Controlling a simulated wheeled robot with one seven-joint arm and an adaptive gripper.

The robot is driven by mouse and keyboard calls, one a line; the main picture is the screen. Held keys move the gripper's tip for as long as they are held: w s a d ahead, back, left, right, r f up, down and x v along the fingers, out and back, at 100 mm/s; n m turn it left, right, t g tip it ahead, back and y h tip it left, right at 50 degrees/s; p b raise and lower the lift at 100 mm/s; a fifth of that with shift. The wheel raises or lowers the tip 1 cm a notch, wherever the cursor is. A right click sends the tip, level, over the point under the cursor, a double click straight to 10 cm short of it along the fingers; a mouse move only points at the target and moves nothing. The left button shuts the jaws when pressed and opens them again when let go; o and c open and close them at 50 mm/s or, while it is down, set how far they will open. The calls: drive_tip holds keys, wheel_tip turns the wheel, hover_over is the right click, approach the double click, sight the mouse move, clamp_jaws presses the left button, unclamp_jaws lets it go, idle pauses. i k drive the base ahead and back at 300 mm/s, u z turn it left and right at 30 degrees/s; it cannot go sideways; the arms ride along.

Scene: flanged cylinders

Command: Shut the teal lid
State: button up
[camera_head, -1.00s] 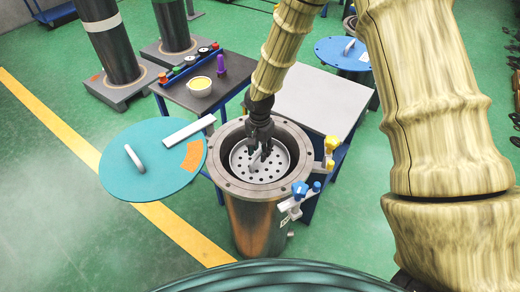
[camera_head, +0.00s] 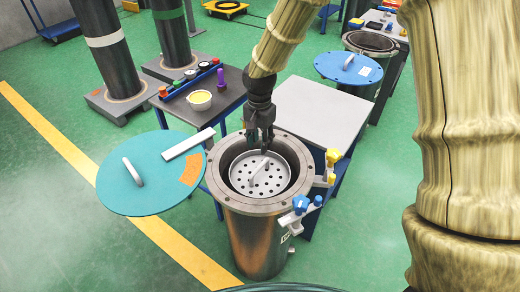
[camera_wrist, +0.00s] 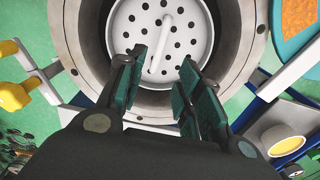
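The teal lid (camera_head: 150,178) is swung out to the left of the flanged cylinder (camera_head: 262,225), roughly level, with a pale handle (camera_head: 133,172) on top and a grey arm (camera_head: 188,144) reaching toward the cylinder's rim. The cylinder's mouth is uncovered. A perforated basket (camera_head: 268,186) with a white bar handle sits inside it, also visible in the wrist view (camera_wrist: 180,40). My gripper (camera_head: 260,146) is over the far part of the mouth, pointing down. In the wrist view its fingers (camera_wrist: 160,80) are apart, with the basket handle beyond and nothing visibly held.
A dark table (camera_head: 180,100) with a yellow-filled bowl (camera_head: 199,100) and a purple object (camera_head: 221,80) stands behind the lid. A pale-topped table (camera_head: 320,112) is behind the cylinder. Blue and yellow knobs are on the cylinder's right side. A blue lid (camera_head: 348,67) is farther back.

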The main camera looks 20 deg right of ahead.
sight(151, 173)
drive_tip(key=k, duration=1)
